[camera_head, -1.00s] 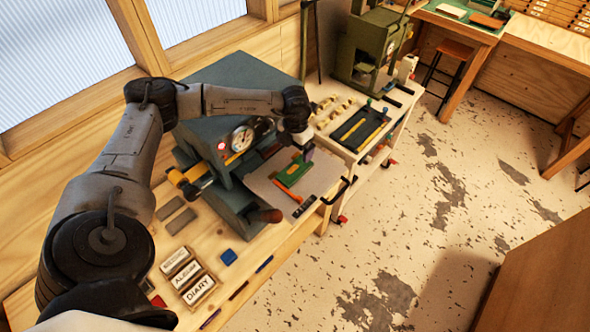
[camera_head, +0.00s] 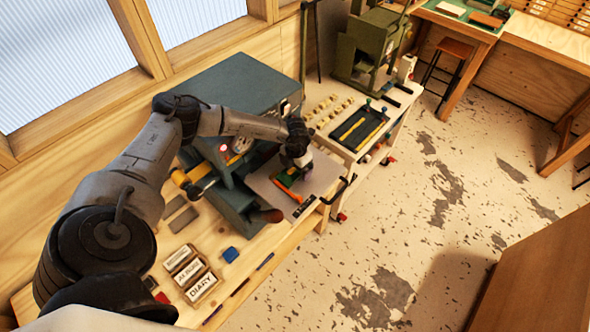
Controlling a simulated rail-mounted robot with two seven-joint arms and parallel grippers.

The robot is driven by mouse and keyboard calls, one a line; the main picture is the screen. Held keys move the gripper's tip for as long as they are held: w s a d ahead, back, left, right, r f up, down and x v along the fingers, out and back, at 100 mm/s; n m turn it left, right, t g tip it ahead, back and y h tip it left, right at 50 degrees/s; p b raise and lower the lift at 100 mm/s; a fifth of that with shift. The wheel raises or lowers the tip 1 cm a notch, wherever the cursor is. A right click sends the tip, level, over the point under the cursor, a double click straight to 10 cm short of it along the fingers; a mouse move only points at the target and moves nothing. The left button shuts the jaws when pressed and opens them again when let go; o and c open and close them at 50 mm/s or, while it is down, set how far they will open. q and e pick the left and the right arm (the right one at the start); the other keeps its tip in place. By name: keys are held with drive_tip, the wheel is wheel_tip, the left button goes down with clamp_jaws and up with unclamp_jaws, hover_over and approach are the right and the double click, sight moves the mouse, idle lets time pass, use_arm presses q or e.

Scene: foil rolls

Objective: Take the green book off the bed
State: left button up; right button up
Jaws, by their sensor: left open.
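The green book (camera_head: 284,179) lies on the grey bed (camera_head: 262,183) of the blue-grey press (camera_head: 240,88), with an orange-brown piece next to it. My left arm reaches over the press, and my left gripper (camera_head: 304,172) hangs over the right part of the book, hiding some of it. The left gripper is open. Whether its fingers touch the book I cannot tell. My right gripper is not in view.
The press has an orange-yellow part (camera_head: 200,190) and a dark handle (camera_head: 266,215) near the bed. Blocks lettered ALBUM and DIARY (camera_head: 201,287) lie on the wooden bench. A cart (camera_head: 388,125) with a dark tray (camera_head: 358,128) stands to the right. Open floor lies beyond.

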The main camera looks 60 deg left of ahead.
use_arm(q)
drive_tip(key=shift+f, duration=0.1)
drive_tip(key=c, duration=1.1)
drive_tip(key=shift+r, duration=0.2)
